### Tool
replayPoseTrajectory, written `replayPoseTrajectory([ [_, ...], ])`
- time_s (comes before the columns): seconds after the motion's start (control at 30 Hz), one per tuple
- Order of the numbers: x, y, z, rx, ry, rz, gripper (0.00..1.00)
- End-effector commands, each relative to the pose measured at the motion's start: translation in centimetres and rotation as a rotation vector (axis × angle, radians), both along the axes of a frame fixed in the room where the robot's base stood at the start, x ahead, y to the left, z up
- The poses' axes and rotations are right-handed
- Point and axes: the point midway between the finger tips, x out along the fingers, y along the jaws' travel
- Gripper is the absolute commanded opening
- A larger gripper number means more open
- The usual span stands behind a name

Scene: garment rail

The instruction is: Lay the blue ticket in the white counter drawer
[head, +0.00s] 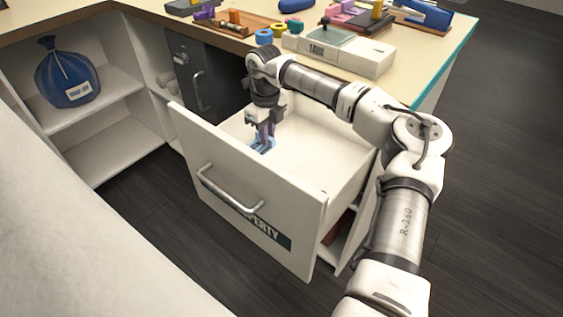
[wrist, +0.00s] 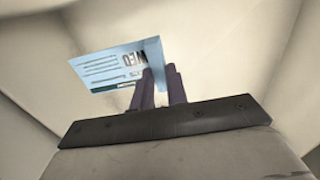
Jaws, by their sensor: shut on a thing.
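The white counter drawer (head: 320,165) is pulled open below the counter, its front bearing a metal handle and a dark label ending in "PERTY". My gripper (head: 267,139) points down inside the drawer, toward its left end. It is shut on the blue ticket (head: 261,147), which is partly hidden by the fingers in the head view. In the wrist view the light-blue ticket (wrist: 108,68) with printed lines and dark lettering sticks out to the left of my fingertips (wrist: 161,75). The pale drawer interior surrounds it. I cannot tell whether the ticket touches the drawer floor.
The counter top (head: 130,6) holds a white scale (head: 340,51), tape rolls, trays and a blue stapler (head: 425,12). A blue sack (head: 66,75) sits on the left shelf. A dark safe-like door (head: 200,80) stands behind the drawer. The right part of the drawer looks empty.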

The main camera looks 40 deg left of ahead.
Motion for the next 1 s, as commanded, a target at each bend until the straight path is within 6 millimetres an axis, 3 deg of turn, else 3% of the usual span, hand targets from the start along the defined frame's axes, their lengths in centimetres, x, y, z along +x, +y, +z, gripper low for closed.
replayPoseTrajectory([
  [0.13,-0.1,0.0,-3.0,-0.002,0.003,0.000,0.00],
  [0.53,-0.1,0.0,-7.9,-0.001,0.001,0.000,0.00],
  [0.9,0.0,0.0,-8.5,-0.001,-0.001,0.000,0.00],
  [0.93,0.0,0.0,-8.4,0.000,-0.001,0.000,0.18],
  [1.0,0.0,0.0,-8.4,0.000,-0.001,0.000,0.27],
])
